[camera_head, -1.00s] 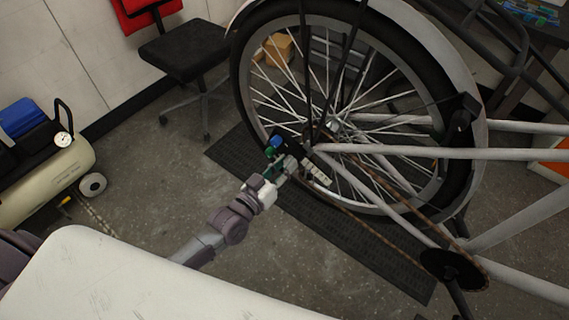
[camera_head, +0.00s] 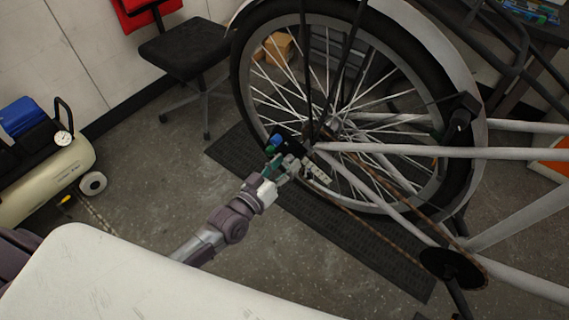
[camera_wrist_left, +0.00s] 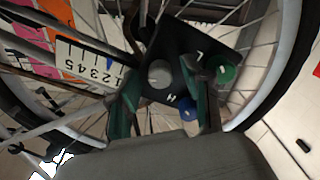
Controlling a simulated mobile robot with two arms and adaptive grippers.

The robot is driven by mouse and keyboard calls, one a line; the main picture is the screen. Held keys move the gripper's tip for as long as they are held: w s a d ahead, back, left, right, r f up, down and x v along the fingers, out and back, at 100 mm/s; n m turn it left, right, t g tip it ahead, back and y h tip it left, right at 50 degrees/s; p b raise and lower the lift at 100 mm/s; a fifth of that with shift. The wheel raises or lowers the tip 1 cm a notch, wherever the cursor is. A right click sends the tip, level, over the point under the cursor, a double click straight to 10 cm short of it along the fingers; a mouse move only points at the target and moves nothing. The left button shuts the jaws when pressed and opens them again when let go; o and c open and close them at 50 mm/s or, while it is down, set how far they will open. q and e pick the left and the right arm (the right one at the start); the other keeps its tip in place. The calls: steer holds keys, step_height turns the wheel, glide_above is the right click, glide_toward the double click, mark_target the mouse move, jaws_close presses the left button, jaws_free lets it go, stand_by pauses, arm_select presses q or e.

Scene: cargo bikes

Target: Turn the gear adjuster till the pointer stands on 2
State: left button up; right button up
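A black plate with letters L and H shows in the left wrist view (camera_wrist_left: 190,40), with a round grey knob (camera_wrist_left: 160,73) at its middle. A green knob (camera_wrist_left: 226,73) and a blue knob (camera_wrist_left: 187,107) sit on the same plate. A white scale card (camera_wrist_left: 88,66) with digits 1 to 5 lies left of it. In the head view, the left gripper (camera_head: 277,168) is beside the wheel hub. My right gripper is out of view.
The bike's rear wheel (camera_head: 340,110) and pale frame tubes (camera_head: 430,153) stand close to the gripper. A black mat (camera_head: 370,250) lies below. A chair (camera_head: 185,50) and a compressor (camera_head: 50,175) stand left. Floor is free between them.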

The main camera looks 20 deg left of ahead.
arm_select(q)
steer(key=v, duration=1.2)
stand_by(0.4)
steer(key=s+a+f+m+g+y, duration=0.1)
steer(key=s+a+f+g+y, duration=0.2)
steer(key=f, duration=1.1)
steer(key=s+a+f+g+y, duration=0.1)
steer(key=s+a+f+g, duration=0.3)
steer(key=f, duration=1)
steer(key=s+d+f+g, duration=0.1)
steer(key=s+f+g, duration=0.2)
steer(key=s+f, duration=0.2)
steer(key=s+f+m+g+y, duration=0.1)
steer(key=s+f+g, duration=0.2)
steer(key=s, duration=0.8)
steer(key=s+d+f+g+y, duration=0.1)
steer(key=s+f+g, duration=0.2)
steer(key=s+f, duration=0.5)
steer(key=shift+s+d+m, duration=0.3)
steer(key=shift+s, duration=0.25)
